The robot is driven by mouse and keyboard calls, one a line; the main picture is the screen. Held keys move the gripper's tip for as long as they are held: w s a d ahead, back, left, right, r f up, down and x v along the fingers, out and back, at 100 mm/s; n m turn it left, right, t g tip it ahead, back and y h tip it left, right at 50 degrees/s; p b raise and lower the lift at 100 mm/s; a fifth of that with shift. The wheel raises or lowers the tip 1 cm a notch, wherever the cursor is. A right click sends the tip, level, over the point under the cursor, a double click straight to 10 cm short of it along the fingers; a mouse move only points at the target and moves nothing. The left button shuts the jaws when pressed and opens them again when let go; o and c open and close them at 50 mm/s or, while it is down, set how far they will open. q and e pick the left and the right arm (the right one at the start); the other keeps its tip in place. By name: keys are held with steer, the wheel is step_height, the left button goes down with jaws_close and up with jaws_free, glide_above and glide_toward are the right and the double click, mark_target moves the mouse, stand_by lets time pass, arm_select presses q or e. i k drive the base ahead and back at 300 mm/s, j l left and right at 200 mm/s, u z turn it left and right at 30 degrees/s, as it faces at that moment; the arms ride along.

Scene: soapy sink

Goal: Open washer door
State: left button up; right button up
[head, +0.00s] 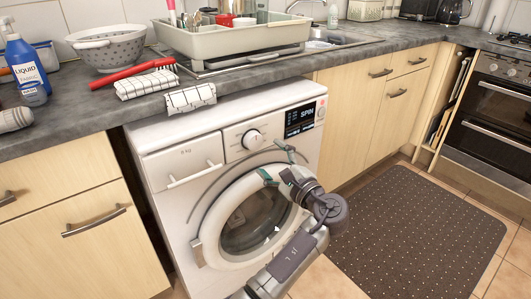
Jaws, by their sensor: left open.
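The white washer (178,195) stands under the counter in the middle of the head view. Its round door has a white ring (209,225) around dark glass (252,222), with a hinge piece at the left. A grey arc shows on the front panel above the ring. I cannot tell whether the door is fully closed or slightly ajar. My left gripper (278,164) is open at the door's upper right edge, its fingers spread near the rim. I cannot tell whether they touch it. My gripper and arm hide the door's right side. My right gripper is out of view.
The grey counter (75,118) above holds a colander (108,48), a red brush (133,73), cloths, a blue spray bottle (27,72) and a dish rack (232,40). Wooden cabinets (375,110) flank the washer. A dark mat (415,230) lies on the floor at right, before the oven (492,115).

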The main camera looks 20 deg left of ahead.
mark_target(207, 249)
steer(key=k+l, duration=0.2)
steer(key=l, duration=0.2)
steer(key=k+l, duration=0.45)
steer(key=l, duration=0.3)
